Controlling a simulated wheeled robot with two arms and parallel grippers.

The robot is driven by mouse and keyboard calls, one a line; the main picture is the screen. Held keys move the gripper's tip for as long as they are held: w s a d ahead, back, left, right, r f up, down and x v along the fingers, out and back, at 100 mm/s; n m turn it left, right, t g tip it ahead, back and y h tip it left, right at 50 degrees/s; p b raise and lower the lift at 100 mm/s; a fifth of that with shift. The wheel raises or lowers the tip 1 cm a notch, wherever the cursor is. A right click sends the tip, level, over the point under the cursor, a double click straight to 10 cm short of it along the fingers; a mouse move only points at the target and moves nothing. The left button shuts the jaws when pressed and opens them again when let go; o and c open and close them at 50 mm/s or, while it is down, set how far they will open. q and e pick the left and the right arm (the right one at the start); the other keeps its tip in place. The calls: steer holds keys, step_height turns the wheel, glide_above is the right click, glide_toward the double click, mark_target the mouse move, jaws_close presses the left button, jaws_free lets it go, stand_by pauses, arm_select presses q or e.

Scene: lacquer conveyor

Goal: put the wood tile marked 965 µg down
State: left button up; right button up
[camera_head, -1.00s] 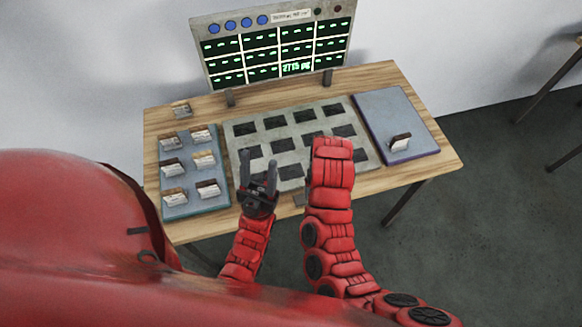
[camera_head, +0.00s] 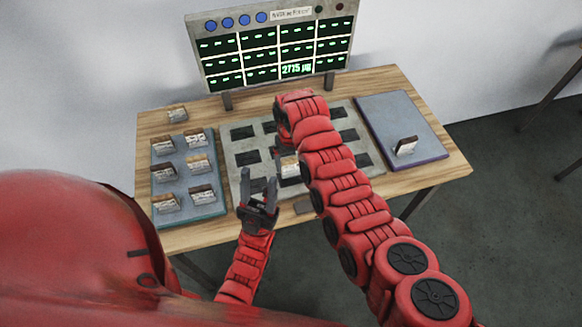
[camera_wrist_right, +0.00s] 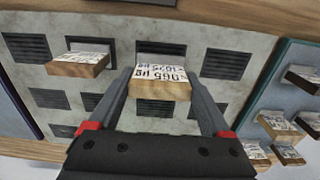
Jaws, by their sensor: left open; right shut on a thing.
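The wood tile marked 965 µg (camera_wrist_right: 160,88) is between the fingers of my right gripper (camera_wrist_right: 158,78) in the right wrist view, its white label facing up. It also shows beside my right arm in the head view (camera_head: 290,167), over the near part of the grey slotted plate (camera_head: 236,172). I cannot tell whether it touches the plate. My left gripper (camera_head: 258,178) is open and empty by the plate's near left corner.
Another tile (camera_wrist_right: 78,64) stands in a plate slot beside the held one. Several tiles stand on the blue-grey left tray (camera_head: 182,178). One tile (camera_head: 405,146) is on the right tray (camera_head: 385,115).

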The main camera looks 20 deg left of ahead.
mark_target(291, 171)
steer(key=shift+w, duration=0.1)
steer(key=shift+a+f+p, duration=0.1)
steer(key=shift+f+p, duration=0.5)
steer(key=shift+f, duration=0.8)
steer(key=shift+f+b, duration=0.3)
steer(key=shift+f, duration=0.1)
